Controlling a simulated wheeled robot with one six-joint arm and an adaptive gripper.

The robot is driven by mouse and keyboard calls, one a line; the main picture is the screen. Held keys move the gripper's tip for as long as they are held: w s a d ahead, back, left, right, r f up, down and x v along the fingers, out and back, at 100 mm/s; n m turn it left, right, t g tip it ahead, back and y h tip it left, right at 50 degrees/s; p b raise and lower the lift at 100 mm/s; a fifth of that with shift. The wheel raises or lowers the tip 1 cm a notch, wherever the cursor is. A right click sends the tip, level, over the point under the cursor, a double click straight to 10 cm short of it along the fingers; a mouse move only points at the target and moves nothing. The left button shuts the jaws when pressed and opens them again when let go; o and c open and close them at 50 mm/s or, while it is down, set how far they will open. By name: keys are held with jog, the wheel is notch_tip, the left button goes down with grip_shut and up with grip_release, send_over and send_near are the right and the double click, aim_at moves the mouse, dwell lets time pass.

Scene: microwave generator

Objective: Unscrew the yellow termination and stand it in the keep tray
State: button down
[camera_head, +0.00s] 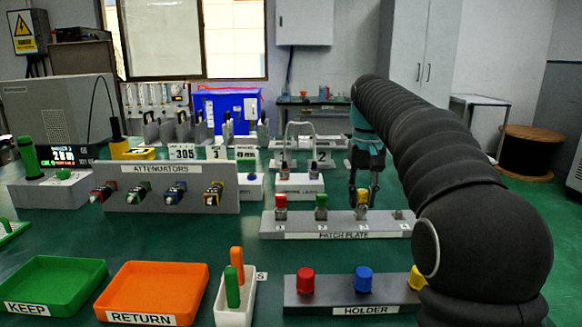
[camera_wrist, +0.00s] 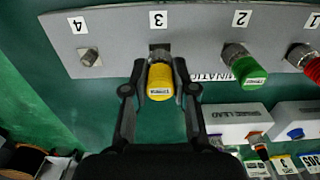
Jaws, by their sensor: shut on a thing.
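The yellow termination (camera_head: 362,199) is at position 3 of the grey patch plate (camera_head: 338,228), with metal showing between its cap and the plate. My gripper (camera_head: 361,190) is over it. In the wrist view the yellow cap (camera_wrist: 160,82) sits between the two dark fingers, which are shut on it from both sides. The frames do not show how far its thread is engaged. The green keep tray (camera_head: 55,257) lies at the front left, labelled KEEP and empty.
A green termination (camera_head: 321,200) and a red one (camera_head: 280,200) stand at positions 2 and 1; position 4 (camera_wrist: 89,57) has a bare connector. The orange RETURN tray (camera_head: 155,290), a white box with upright sticks (camera_head: 233,300) and the HOLDER block (camera_head: 340,290) stand in front.

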aim_at(363, 191)
jog(key=shift+r, duration=2.4)
jog(key=shift+r, duration=0.1)
